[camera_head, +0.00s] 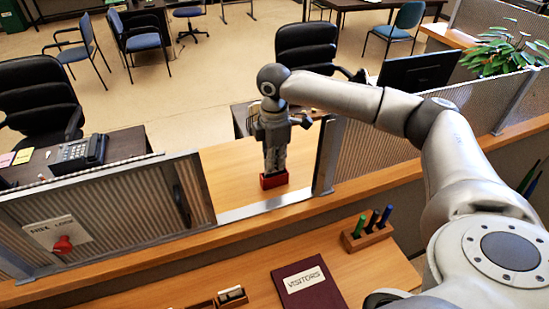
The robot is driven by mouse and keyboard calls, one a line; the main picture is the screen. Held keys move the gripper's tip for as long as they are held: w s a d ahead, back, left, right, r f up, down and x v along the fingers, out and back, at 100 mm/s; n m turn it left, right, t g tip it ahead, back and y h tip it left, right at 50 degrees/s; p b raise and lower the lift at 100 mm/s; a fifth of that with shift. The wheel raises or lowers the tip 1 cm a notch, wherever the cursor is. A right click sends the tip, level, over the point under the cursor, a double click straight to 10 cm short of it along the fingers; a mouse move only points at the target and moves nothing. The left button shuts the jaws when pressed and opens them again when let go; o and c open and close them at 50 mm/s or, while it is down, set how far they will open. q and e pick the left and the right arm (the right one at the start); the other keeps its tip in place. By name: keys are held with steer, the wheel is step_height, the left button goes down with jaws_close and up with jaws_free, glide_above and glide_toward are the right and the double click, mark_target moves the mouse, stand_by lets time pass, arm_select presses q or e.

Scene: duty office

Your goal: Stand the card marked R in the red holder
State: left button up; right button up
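The red holder (274,181) is a small red block on the wooden counter (232,175), in the gap between two ribbed panels. My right gripper (275,165) points straight down just above the holder, with its fingertips at or very near the top. I cannot tell whether its fingers are open or shut, or whether anything is between them. No card with a readable R shows; the gripper covers the slot area of the holder. My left gripper is not in view.
A ribbed panel (110,215) with a lettered sign and red knob stands left of the gap, another (375,148) right. On the front ledge are a visitors book (309,286), a pen block (367,235) and a wooden tray (200,305). A phone (80,153) sits behind.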

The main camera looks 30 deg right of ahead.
steer(key=o, duration=0.4)
step_height(320, 180, up, 12)
stand_by(0.5)
